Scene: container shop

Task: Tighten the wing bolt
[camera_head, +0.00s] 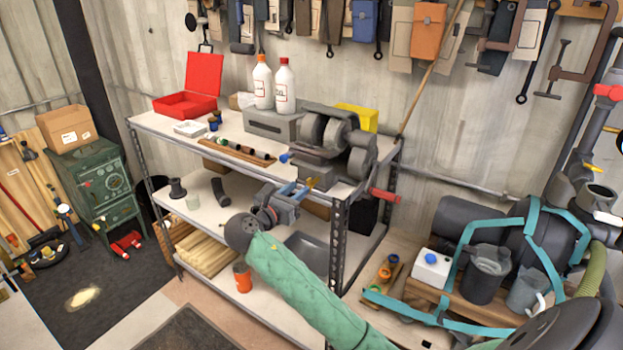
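A small yellow part that looks like the wing bolt (309,183) sits low on the front of the grey grinder-like machine (322,142), at the shelf's front edge. My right arm, in a green sleeve, reaches up from the lower right. My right gripper (298,189) points up toward the machine. Its two blue fingers look apart, with the yellow part close by the tip of the right-hand finger. I cannot tell whether they touch. My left gripper is not in view.
Two white bottles (284,88), an open red box (190,95) and a yellow box (358,116) stand on the shelf top (160,122). A red handle (384,196) sticks out right of the machine. A cart with cups (484,274) and teal straps stands at lower right.

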